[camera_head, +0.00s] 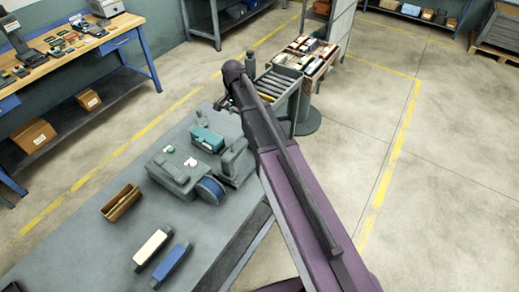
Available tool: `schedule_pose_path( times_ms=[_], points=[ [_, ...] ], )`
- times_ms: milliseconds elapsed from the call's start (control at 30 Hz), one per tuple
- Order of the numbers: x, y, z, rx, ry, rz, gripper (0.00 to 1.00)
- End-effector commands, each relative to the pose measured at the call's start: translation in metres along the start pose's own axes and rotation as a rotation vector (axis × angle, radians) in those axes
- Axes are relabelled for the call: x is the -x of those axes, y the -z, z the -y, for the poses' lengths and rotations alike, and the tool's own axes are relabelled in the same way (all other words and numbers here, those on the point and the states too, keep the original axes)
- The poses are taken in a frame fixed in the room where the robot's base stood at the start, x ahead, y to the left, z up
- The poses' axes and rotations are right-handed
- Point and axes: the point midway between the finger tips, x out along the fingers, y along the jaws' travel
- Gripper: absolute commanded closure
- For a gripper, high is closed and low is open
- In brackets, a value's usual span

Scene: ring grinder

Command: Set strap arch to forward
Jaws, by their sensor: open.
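A grey machine (172,172), which looks like the ring grinder, sits on the grey bench (90,235). A blue disc (210,190) is at its front, and a grey upright housing (236,160) stands at its right. Small white parts (190,162) show on top. A teal block (207,140) sits at its back. I cannot make out the strap arch or its setting for certain. My arm reaches from the lower right past the machine's right side. My gripper (222,103) shows small and dark beyond the teal block, near the bench's far end, open and apart from the machine; its fingers are hard to see.
An open wooden box (121,203), a cream block (152,246) and a blue block (171,265) lie on the bench left of and in front of the machine. A roller stand (279,83) and a crate of coloured items (306,60) stand beyond my arm. Open floor lies right.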

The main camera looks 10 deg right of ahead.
Motion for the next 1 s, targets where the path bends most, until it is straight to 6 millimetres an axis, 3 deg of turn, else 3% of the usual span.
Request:
schedule_pose_path(
  times_ms=[200, 1000],
  points=[
    [0.013, 0.000, 0.000, 0.000, 0.000, 0.000, 0.43],
    [-0.051, -0.026, -0.076, 0.244, 0.000, 0.000, 0.43]
  ],
)
